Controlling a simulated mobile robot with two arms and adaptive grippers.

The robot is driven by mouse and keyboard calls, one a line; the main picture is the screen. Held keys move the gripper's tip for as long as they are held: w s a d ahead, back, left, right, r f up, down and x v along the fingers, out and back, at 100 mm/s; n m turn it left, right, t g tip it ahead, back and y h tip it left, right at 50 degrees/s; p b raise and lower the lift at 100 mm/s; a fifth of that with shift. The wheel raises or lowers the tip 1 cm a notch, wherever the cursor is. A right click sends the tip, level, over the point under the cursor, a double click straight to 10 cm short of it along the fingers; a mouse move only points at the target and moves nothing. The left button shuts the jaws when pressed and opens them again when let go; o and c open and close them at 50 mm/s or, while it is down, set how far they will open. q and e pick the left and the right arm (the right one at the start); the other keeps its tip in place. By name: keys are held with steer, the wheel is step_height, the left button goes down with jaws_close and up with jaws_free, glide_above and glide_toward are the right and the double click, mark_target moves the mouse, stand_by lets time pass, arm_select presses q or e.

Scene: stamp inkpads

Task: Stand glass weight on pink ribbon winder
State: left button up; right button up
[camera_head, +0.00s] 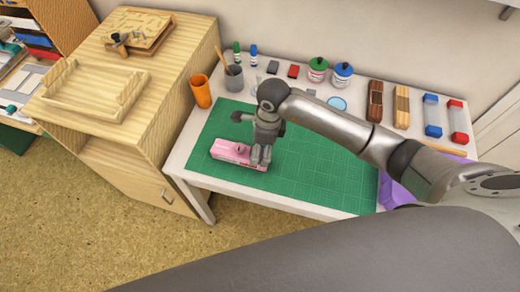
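The pink ribbon winder (228,151) lies on the green cutting mat (310,168), near its left side. My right gripper (261,160) points down at the winder's right end and hides part of it. Its fingers look close together, but I cannot tell whether they are shut or hold anything. A small dark detail shows on top of the winder. I cannot clearly pick out the glass weight. A pale blue round piece (337,103) lies behind the mat, and I cannot tell whether it is glass. My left gripper is not in view.
An orange cup (201,91) and a grey cup (234,80) stand at the table's left. Bottles (317,70), brown and tan blocks (375,103) and blue and red items (432,117) line the back. A purple object (393,193) is at right. The mat's middle is clear.

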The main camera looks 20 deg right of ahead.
step_height(320, 180, up, 10)
steer(key=d+b, duration=0.1)
steer(key=shift+s, duration=0.25)
steer(key=shift+f, duration=0.2)
